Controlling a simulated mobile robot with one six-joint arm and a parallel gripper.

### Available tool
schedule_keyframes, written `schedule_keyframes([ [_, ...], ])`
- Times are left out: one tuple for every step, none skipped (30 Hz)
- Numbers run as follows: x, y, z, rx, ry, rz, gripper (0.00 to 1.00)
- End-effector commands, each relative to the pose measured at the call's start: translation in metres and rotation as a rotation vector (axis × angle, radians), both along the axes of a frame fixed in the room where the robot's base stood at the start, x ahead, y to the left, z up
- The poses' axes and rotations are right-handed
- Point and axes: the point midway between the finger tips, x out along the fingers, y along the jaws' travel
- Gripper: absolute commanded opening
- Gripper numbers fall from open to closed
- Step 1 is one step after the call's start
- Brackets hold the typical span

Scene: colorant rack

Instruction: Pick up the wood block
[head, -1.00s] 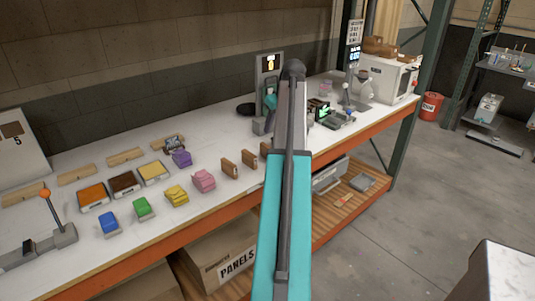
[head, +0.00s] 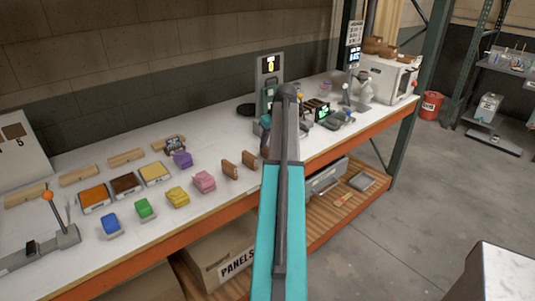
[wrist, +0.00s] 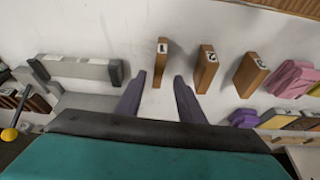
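Three upright brown wood blocks stand in a row on the white bench. In the wrist view, the block marked 1 (wrist: 161,62) is just ahead of my gripper (wrist: 160,76), in line with the gap between the fingers. The block marked 2 (wrist: 205,68) and a third block (wrist: 250,74) stand to its right. My gripper is open, with nothing visible between its fingers. In the head view, two blocks show, one (head: 229,169) and another (head: 250,160); my arm mostly hides the remaining one and the gripper.
Pink (head: 203,182), yellow (head: 177,197), green (head: 145,209) and blue (head: 110,224) pieces line the front of the bench (head: 75,260). A purple piece (head: 182,159) lies behind. A grey device (wrist: 80,68) is left of the gripper in the wrist view.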

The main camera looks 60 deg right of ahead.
Motion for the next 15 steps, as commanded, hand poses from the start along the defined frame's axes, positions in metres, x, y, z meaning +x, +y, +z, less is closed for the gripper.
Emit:
schedule_keyframes([
  [0.0001,0.0,-0.0003,0.0,0.0,0.0,0.35],
  [0.0,-0.0001,-0.0003,0.0,0.0,0.0,0.35],
  [0.0,-0.0001,-0.0003,0.0,0.0,0.0,0.35],
  [-0.0001,-0.0002,-0.0004,0.0,0.0,0.0,0.35],
  [-0.0002,-0.0001,-0.0003,0.0,0.0,0.0,0.35],
  [-0.0003,-0.0002,-0.0003,0.0,0.0,0.0,0.35],
  [-0.0003,-0.0003,-0.0003,0.0,0.0,-0.001,0.35],
  [-0.0003,-0.0003,-0.0003,0.0,0.0,-0.001,0.35],
  [-0.0003,-0.0003,-0.0005,0.0,0.0,-0.001,0.35],
  [-0.0002,-0.0004,-0.0009,0.0,0.0,-0.001,0.35],
  [-0.0001,-0.0006,-0.0014,0.0,0.0,-0.001,0.35],
  [0.0001,-0.0009,-0.0024,0.001,0.001,-0.001,0.35],
  [0.0004,-0.0011,-0.0036,0.002,0.0,-0.001,0.35],
  [0.001,-0.0015,-0.005,0.002,0.0,-0.001,0.35],
  [0.0016,-0.002,-0.0074,0.002,0.001,-0.001,0.35],
])
